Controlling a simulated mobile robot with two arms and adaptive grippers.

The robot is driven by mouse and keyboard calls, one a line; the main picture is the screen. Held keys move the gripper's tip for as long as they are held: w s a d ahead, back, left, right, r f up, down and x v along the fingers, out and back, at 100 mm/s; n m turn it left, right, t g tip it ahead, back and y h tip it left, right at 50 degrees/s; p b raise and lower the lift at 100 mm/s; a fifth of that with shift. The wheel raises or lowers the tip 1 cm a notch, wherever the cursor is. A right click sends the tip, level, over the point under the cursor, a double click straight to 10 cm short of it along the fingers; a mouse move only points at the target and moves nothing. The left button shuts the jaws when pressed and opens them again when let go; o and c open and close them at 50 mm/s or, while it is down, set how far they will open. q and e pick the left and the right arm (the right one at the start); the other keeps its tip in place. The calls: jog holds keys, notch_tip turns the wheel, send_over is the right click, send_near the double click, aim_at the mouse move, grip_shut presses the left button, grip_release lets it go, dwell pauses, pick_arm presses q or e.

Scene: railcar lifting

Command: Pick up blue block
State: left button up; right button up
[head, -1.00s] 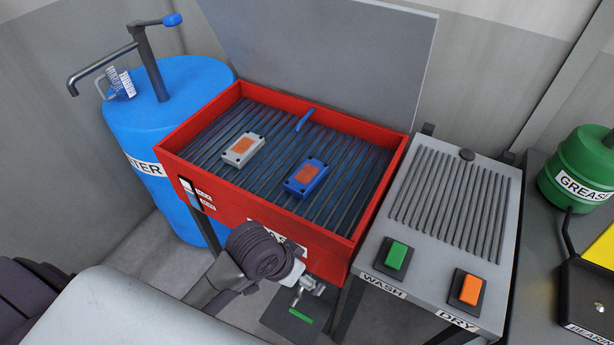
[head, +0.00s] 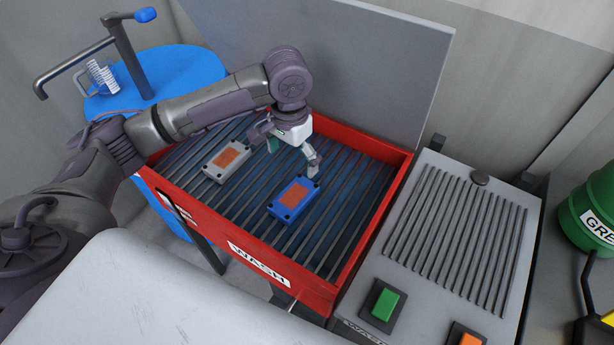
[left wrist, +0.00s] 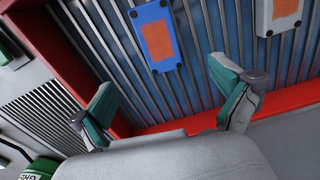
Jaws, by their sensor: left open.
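The blue block (head: 293,199), with an orange patch on top, lies flat on the ribbed floor of the red wash bin (head: 385,153). It also shows in the left wrist view (left wrist: 142,43), at the top centre. My left gripper (head: 293,157) is over the bin, behind and above the blue block, and apart from it. In the left wrist view its two green-padded fingers (left wrist: 165,97) are spread wide with nothing between them. My right gripper is in neither view.
A grey block (head: 226,160) with an orange patch lies left of the blue one. The bin's red walls and raised grey lid (head: 370,70) bound the space. A grey ribbed drying surface (head: 450,235) with a green button (head: 385,305) stands to the right. A blue barrel (head: 185,70) stands left.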

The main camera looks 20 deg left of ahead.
pick_arm(q)
send_over(294, 196)
jog(key=f, duration=0.4)
jog(key=f+p, duration=0.1)
jog(key=f, duration=0.1)
jog(key=shift+a, duration=0.25)
notch_tip(294, 196, down, 3)
jog(key=shift+d+f+p, duration=0.1)
jog(key=shift+d+p, duration=0.05)
jog(key=shift+p, duration=0.3)
notch_tip(294, 196, down, 2)
jog(key=shift+f+p, duration=0.25)
jog(key=shift+p, duration=0.05)
jog(key=shift+f, duration=0.55)
jog(key=c, duration=1.5)
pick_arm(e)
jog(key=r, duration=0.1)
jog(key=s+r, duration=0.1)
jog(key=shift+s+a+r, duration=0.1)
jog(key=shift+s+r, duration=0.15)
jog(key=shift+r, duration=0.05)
